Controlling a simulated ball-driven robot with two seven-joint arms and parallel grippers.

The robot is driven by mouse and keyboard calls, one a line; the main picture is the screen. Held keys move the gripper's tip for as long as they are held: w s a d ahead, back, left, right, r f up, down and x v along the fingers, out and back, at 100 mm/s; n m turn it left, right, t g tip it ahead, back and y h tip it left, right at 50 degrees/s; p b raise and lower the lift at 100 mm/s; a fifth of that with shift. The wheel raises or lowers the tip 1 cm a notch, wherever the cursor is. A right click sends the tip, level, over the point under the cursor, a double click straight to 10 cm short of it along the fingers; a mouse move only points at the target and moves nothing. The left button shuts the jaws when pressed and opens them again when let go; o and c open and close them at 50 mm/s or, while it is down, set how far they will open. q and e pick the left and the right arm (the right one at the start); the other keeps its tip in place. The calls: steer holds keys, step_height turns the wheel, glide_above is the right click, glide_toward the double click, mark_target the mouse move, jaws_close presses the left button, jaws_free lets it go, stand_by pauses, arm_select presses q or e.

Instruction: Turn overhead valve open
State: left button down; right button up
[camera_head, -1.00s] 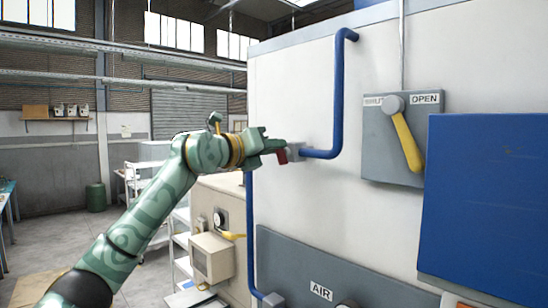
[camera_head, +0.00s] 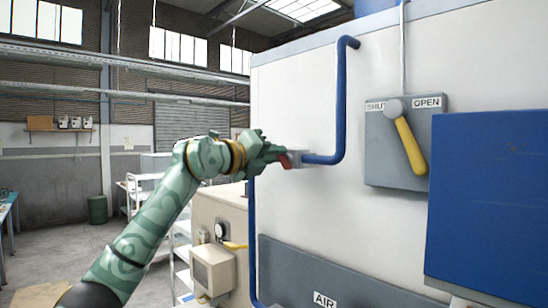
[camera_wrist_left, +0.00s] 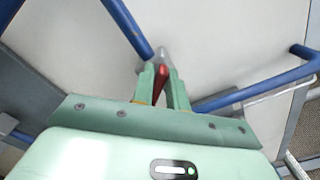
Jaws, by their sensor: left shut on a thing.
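The valve is a small grey body (camera_head: 295,158) on a bent blue pipe (camera_head: 340,100) that runs up the white cabinet wall. Its red handle (camera_head: 286,162) sticks out at the left. My left gripper (camera_head: 275,151) reaches in from the left and is shut on the red handle, which is partly hidden by the fingers. In the left wrist view, the red handle (camera_wrist_left: 160,84) lies between the two green fingers (camera_wrist_left: 161,88), with the grey valve body (camera_wrist_left: 163,57) just beyond the tips. My right gripper is not in view.
A grey plate (camera_head: 382,150) marked SHUT and OPEN carries a yellow lever (camera_head: 410,146) pointing down and right. A blue box (camera_head: 488,200) juts out at right. A beige cabinet (camera_head: 212,258) stands below my arm. Open floor (camera_head: 60,250) lies at left.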

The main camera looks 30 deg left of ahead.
arm_select(q)
steer(key=shift+w+f+n+b, duration=0.1)
steer(key=shift+f+n+b, duration=0.35)
steer(key=shift+n, duration=0.5)
steer(key=shift+w+f+n+b, duration=0.1)
steer(key=shift+f+n+b, duration=0.3)
steer(key=shift+n, duration=0.55)
steer(key=shift+f+n+b, duration=0.2)
steer(key=shift+n+b, duration=0.7)
steer(key=shift+n, duration=1.4)
steer(key=c, duration=1.5)
jaws_free()
steer(key=shift+s+a+r, duration=0.1)
steer(key=shift+s, duration=0.05)
steer(key=b+v, duration=0.5)
steer(key=v, duration=1.1)
steer(key=shift+r, duration=0.2)
